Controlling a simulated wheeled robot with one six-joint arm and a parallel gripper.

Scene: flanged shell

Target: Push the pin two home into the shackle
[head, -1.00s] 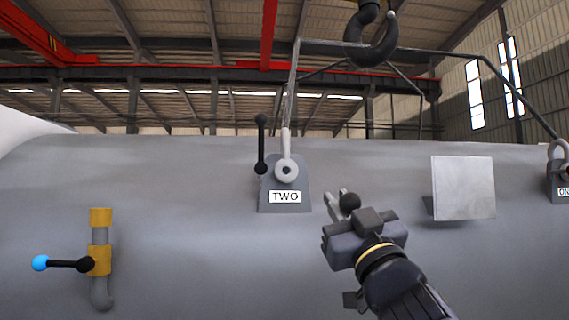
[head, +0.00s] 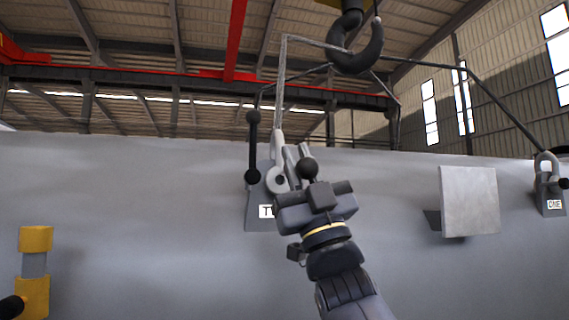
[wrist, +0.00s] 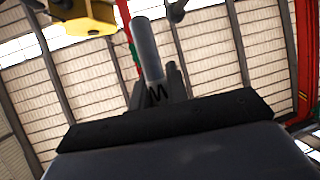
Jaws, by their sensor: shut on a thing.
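The shackle bracket marked TWO (head: 254,210) stands on the grey shell, left of centre in the head view. A pale ring eye (head: 276,182) at the foot of a sling leg sits in front of it. My gripper (head: 297,165) is just right of the ring, overlapping its edge and part of the label. It is shut on pin two, whose grey shank (wrist: 146,48) rises between the fingers in the wrist view. A black ball (head: 307,168) shows at the gripper. Whether the pin touches the ring or enters its hole is hidden.
A black bar with ball ends (head: 253,145) stands upright left of the ring. A crane hook (head: 372,55) hangs above with the sling. A pale square plate (head: 470,203) stands to the right, shackle ONE (head: 549,190) beyond it. A yellow fitting (head: 35,240) is at left.

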